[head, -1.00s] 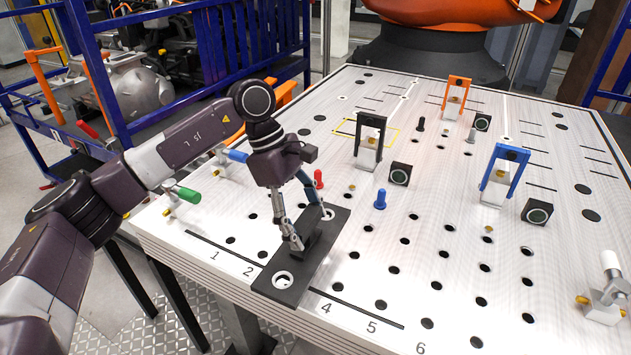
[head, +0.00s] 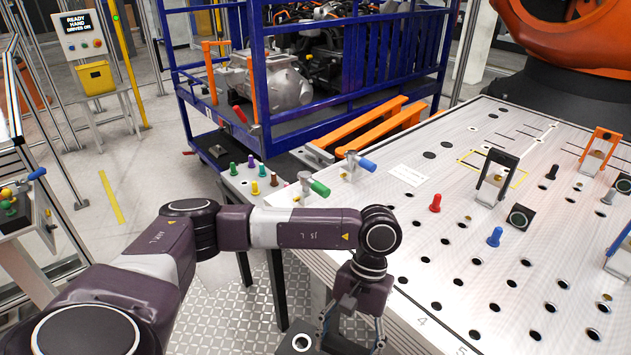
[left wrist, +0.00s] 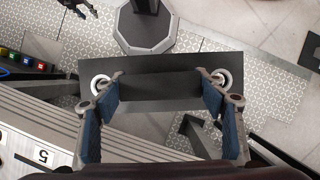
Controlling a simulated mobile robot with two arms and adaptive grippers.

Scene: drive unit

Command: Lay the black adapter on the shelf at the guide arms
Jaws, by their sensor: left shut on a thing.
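The black adapter is a flat black plate with a raised block and a pale ring at each end. It shows whole in the left wrist view (left wrist: 160,62) and partly at the bottom edge of the head view (head: 300,342). My left gripper (head: 350,335) is shut on its raised block, also in the left wrist view (left wrist: 161,85), and holds it over the floor off the table's front edge. Two orange guide arms (head: 368,123) reach out from the blue cart. A dark shelf surface lies beside them, partly hidden. A small dark gripper-like shape at the wrist view's top left may be my right gripper.
The perforated table (head: 445,265) with pegs and clamps fills the right. A green-handled clamp (head: 308,186) and a blue-handled one stand near its left corner. A small stand with coloured pegs (head: 254,184) is between table and cart.

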